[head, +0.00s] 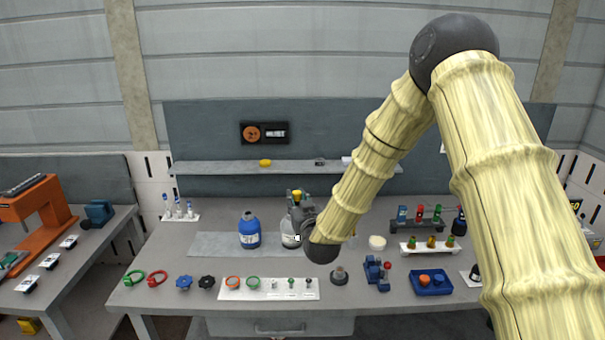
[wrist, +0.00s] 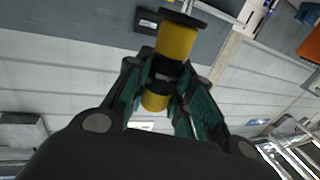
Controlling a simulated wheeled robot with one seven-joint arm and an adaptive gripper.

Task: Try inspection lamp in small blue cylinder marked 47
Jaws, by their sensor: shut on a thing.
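My gripper (wrist: 160,100) is shut on a yellow and black cylindrical thing (wrist: 176,42), which looks like the inspection lamp. It has a black flange at one end and a black band in the middle, between the fingers. In the head view, a yellow end of it (head: 297,193) shows above my gripper (head: 298,208). A small blue cylinder (head: 249,232) with a white label stands upright on the bench, left of my gripper and apart from it. Its number is too small to read. A grey-white cylinder (head: 289,238) stands beside it, partly hidden by my gripper.
A white tray (head: 230,294) with rings and small fittings lies at the bench front. Valve handwheels (head: 183,283) lie to its left. A blue tray (head: 430,283) and a white rack (head: 410,249) stand to the right. A shelf (head: 220,167) runs along the back panel.

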